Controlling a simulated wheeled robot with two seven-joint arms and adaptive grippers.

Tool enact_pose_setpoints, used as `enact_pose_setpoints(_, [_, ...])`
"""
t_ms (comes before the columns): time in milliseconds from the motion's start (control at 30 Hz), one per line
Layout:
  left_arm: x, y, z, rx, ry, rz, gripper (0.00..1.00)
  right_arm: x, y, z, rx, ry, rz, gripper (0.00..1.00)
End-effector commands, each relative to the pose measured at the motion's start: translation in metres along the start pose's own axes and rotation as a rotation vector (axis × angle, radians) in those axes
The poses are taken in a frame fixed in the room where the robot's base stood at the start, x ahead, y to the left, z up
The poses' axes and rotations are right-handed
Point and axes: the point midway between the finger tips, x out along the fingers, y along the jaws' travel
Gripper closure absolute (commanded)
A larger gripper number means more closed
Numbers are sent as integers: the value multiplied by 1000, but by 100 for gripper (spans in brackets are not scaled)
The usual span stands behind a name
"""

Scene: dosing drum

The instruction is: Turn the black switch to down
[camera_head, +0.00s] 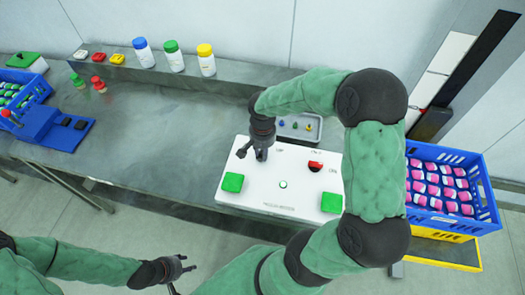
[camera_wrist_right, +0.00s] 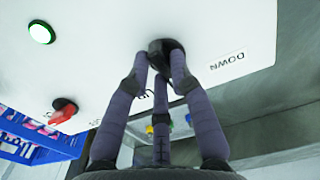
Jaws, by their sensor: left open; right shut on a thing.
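The white control panel (camera_head: 265,200) lies on the grey bench. The black switch (camera_wrist_right: 165,47) is on it, and my right gripper (camera_head: 260,156) hides most of the switch in the head view. In the right wrist view, the fingers of my right gripper (camera_wrist_right: 165,62) are shut on the black switch. The DOWN label (camera_wrist_right: 228,60) is just right of the switch there. Another label, partly hidden, shows between the fingers. The exact pointing of the switch cannot be told. My left gripper (camera_head: 182,268) is open and empty, low in front of the bench.
A red switch (camera_head: 315,166) and green blocks (camera_head: 232,182) are on the panel, with a lit green button (camera_head: 283,184) in the middle. A grey tray (camera_head: 300,126) lies behind it. A blue crate (camera_head: 440,210) stands right. Bottles (camera_head: 174,56) stand on the back ledge.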

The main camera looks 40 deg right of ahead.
Motion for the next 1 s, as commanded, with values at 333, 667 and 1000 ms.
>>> enact_pose_setpoints(333, [-7,2,0,0,0,0,57,-1,1,-1,-226,-1,1,100])
enact_pose_setpoints(667, [-15,6,1,0,0,0,57,-1,2,-3,-504,0,1,100])
enact_pose_setpoints(1000, [-22,8,1,0,0,0,57,-1,2,-5,-697,1,0,100])
